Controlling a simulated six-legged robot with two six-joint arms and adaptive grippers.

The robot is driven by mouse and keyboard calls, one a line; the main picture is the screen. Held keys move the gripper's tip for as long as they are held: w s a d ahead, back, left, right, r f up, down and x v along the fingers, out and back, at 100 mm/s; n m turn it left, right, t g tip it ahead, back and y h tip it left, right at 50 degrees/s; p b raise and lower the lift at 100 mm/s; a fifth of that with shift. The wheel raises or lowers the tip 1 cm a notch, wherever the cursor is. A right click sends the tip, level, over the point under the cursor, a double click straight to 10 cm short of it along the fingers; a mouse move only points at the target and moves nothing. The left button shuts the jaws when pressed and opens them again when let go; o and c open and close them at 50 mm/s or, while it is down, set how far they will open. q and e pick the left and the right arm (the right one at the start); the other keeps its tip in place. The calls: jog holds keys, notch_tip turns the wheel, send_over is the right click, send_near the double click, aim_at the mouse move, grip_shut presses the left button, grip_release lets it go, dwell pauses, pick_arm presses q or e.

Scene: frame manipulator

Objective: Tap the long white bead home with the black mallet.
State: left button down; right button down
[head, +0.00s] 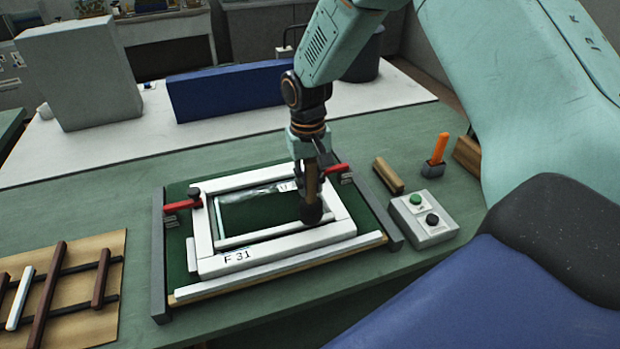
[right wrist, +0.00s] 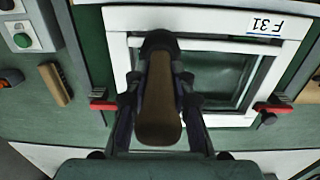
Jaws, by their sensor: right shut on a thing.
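My right gripper (head: 312,165) is shut on the wooden handle of the black mallet (head: 311,212). The mallet hangs head down over the right front inner corner of the white frame (head: 220,266), which is marked F 31. In the right wrist view, the handle (right wrist: 158,110) lies between the fingers and the black head is over the frame's edge. A long white bead (head: 265,236) runs along the frame's inner front side. The mallet head hides its right end. I cannot tell whether the head touches it. My left gripper is out of view.
Red clamps (head: 182,206) flank the frame on its green jig. A rack of brown bars with a white strip (head: 20,298) lies front left. Green table is clear behind the jig.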

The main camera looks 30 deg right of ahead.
aim_at(308, 168)
jog(key=shift+w+f, duration=0.25)
jog(key=shift+f, duration=0.55)
jog(key=shift+s+a+r, duration=0.1)
jog(key=shift+s, duration=0.2)
jog(key=r+p, duration=0.2)
jog(key=r, duration=0.1)
jog(key=shift+w+p, duration=0.35)
jog(key=shift+r, duration=0.35)
jog(key=shift+s+r, duration=0.35)
jog(key=shift+r, duration=0.4)
jog(key=shift+w+f, duration=0.2)
jog(key=shift+w, duration=0.15)
